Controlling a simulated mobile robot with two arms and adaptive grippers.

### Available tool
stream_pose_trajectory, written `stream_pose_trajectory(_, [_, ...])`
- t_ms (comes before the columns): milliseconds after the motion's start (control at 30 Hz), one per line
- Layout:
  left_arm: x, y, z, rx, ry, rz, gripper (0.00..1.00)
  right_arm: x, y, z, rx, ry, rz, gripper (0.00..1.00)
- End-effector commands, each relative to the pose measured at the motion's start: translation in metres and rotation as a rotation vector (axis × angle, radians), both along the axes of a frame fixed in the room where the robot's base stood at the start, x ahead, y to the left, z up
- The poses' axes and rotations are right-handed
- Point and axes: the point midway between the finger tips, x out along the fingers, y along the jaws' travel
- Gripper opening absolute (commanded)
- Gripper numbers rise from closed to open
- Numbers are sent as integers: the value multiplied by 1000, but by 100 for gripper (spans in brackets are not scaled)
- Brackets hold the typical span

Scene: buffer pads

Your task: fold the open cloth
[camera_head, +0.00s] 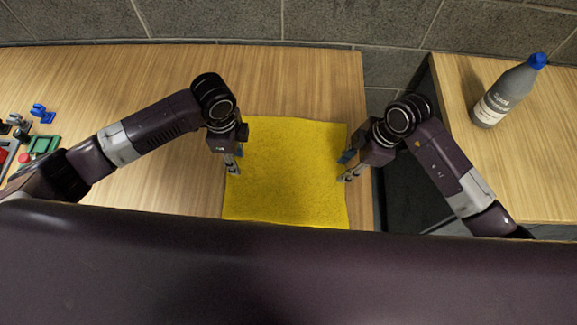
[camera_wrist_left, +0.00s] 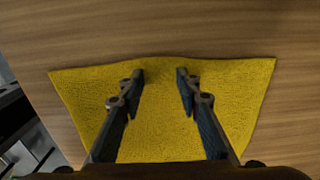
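A yellow cloth (camera_head: 287,175) lies spread flat and open on the wooden table. It also shows in the left wrist view (camera_wrist_left: 165,125), with slightly wavy edges. My left gripper (camera_head: 234,170) is over the cloth's left edge. In the left wrist view its two fingers (camera_wrist_left: 160,76) are apart, with only the cloth's surface seen between them and the tips near one edge. My right gripper (camera_head: 346,175) is at the cloth's right edge, its fingers pointing down to the left. Whether the right fingers hold the edge is too small to tell. My body hides the area below the cloth's near edge.
A grey bottle with a blue cap (camera_head: 507,92) stands on a separate wooden surface at the right, across a dark gap (camera_head: 405,190). Several small coloured parts (camera_head: 40,140) lie at the far left. The table (camera_head: 290,75) behind the cloth is clear, up to a grey wall.

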Motion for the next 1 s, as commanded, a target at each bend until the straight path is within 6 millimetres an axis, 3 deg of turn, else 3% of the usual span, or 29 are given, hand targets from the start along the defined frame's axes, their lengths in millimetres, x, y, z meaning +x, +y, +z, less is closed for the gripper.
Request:
stream_pose_trajectory(500, [-1,0,-3,1,2,0,1,-1,0,-4,-2,3,0,1])
stream_pose_trajectory(1000, [-1,0,-4,2,3,0,0,-1,0,-4,-3,3,0,0])
